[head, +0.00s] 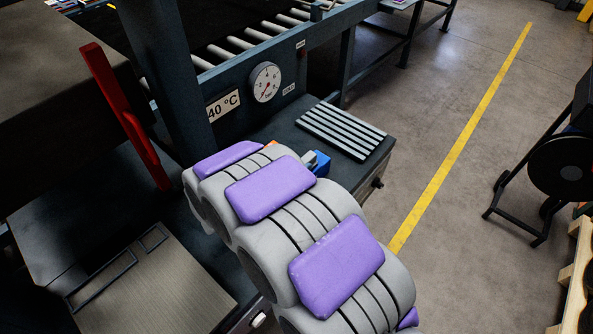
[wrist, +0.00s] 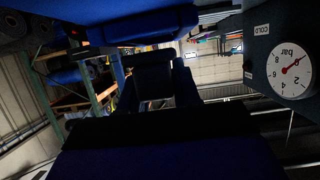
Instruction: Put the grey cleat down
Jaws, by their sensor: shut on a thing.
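My gripper (head: 318,163) shows in the head view as a small blue part beyond my padded arm, which hides most of it. It is shut on the grey cleat (head: 309,157), of which a small light-grey piece shows beside the blue part. In the wrist view a dark block (wrist: 154,78) stands in shadow between blue surfaces; its details cannot be made out. Several grey bars (head: 342,130) lie side by side on a dark cabinet top (head: 283,127), right of and beyond my gripper. I cannot tell whether the held cleat touches the top.
A press frame with a round gauge (head: 265,82) and a temperature label (head: 222,106) stands behind the cabinet. A red lever (head: 122,115) rises at the left. Rollers (head: 232,54) run at the back. Floor with a yellow line (head: 462,135) is clear at right, before a black reel stand (head: 545,170).

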